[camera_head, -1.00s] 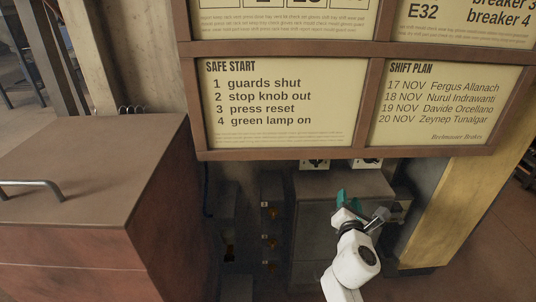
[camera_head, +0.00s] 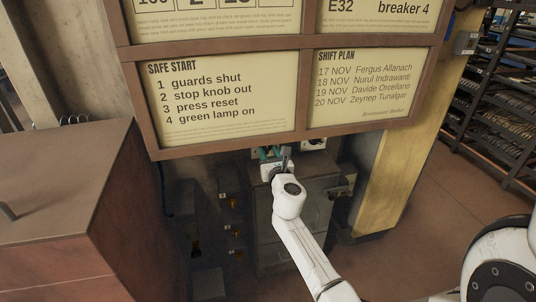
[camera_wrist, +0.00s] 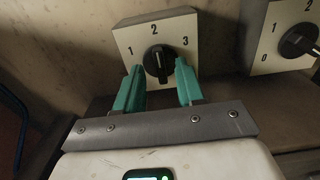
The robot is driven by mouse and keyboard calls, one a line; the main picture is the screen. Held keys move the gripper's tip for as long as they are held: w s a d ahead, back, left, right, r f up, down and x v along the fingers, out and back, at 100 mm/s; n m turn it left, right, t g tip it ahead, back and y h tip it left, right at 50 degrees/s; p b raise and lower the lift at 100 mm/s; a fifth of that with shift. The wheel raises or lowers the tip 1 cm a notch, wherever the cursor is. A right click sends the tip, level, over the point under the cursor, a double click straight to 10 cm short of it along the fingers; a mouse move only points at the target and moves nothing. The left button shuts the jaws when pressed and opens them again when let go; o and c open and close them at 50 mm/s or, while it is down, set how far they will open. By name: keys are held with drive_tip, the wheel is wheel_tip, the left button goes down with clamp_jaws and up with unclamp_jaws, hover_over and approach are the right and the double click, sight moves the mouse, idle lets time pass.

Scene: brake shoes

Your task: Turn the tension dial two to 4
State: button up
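In the wrist view a black dial knob (camera_wrist: 158,64) sits on a pale square plate marked 1, 2 and 3. Its pale mark points up, toward the 2. No 4 shows; the plate's lower part is partly hidden by my fingers. My gripper (camera_wrist: 160,84) is open, its teal fingers left and right of the knob's lower part, with gaps showing. I cannot tell how far the tips stand from the plate. In the head view my gripper (camera_head: 272,154) is below the board, hiding most of that dial.
A second dial (camera_wrist: 300,42) with 0 and 1 showing is at the right, cut by the frame edge. A notice board (camera_head: 220,139) hangs above. A grey cabinet (camera_head: 255,237) stands below the dials, and a large brown box (camera_head: 70,180) at the left.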

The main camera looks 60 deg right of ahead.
drive_tip(key=shift+x, duration=0.8)
clamp_jaws()
